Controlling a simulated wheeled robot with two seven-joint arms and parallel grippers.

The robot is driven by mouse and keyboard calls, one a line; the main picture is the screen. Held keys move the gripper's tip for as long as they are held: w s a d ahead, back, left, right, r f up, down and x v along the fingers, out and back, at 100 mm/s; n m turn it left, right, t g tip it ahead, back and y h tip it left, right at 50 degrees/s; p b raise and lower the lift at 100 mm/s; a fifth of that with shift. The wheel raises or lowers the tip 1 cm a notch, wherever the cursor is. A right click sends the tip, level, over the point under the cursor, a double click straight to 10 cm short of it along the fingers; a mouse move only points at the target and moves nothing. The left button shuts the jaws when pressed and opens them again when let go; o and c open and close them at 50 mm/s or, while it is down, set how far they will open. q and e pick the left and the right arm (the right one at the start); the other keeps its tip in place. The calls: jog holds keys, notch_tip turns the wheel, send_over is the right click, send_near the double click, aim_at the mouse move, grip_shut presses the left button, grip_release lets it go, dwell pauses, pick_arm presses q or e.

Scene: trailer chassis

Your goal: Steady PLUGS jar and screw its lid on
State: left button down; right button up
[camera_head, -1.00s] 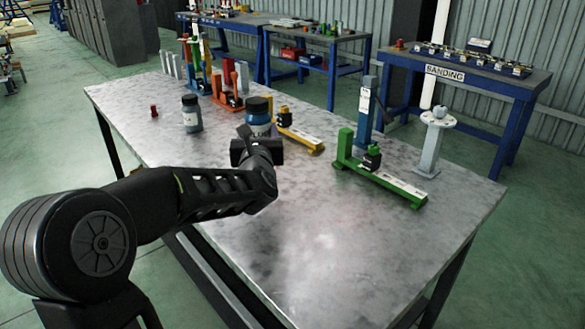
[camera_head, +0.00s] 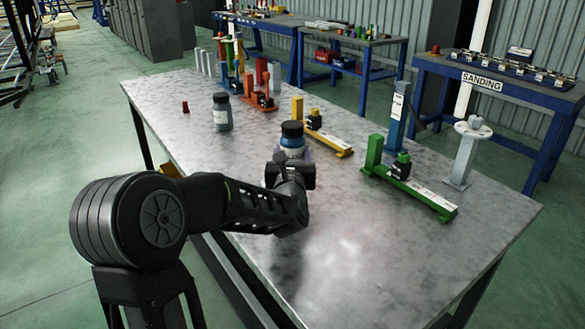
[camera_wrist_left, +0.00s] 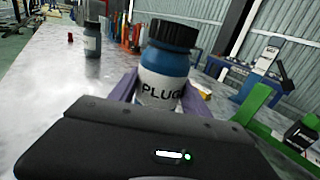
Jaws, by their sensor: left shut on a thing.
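The PLUGS jar (camera_head: 292,152) is a blue jar with a white label, and it also shows in the left wrist view (camera_wrist_left: 162,82). Its black lid (camera_wrist_left: 173,34) sits on top; I cannot tell whether it is threaded on. The lid also shows in the head view (camera_head: 292,130). My left gripper (camera_head: 289,173) is shut on the jar, with pale purple fingers on both sides of the body in the left wrist view. The gripper hides the jar's lower part, so I cannot tell whether it touches the table. My right gripper is not in view.
A second dark-lidded jar (camera_head: 222,116) stands farther left on the metal table (camera_head: 350,235), near a small red piece (camera_head: 185,106). A yellow fixture (camera_head: 325,137) lies behind the PLUGS jar, a green fixture (camera_head: 410,187) to the right. The table's front right is clear.

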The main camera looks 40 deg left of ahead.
pick_arm(q)
jog(key=shift+f, duration=1.85)
jog(key=shift+f, duration=0.1)
jog(key=c, duration=0.5)
grip_release()
jog(key=shift+b, duration=0.3)
jog(key=shift+s+d, duration=0.1)
jog(key=b+v, duration=0.1)
jog(key=v, duration=1)
jog(key=shift+s+d, duration=0.25)
jog(key=shift+s, duration=0.05)
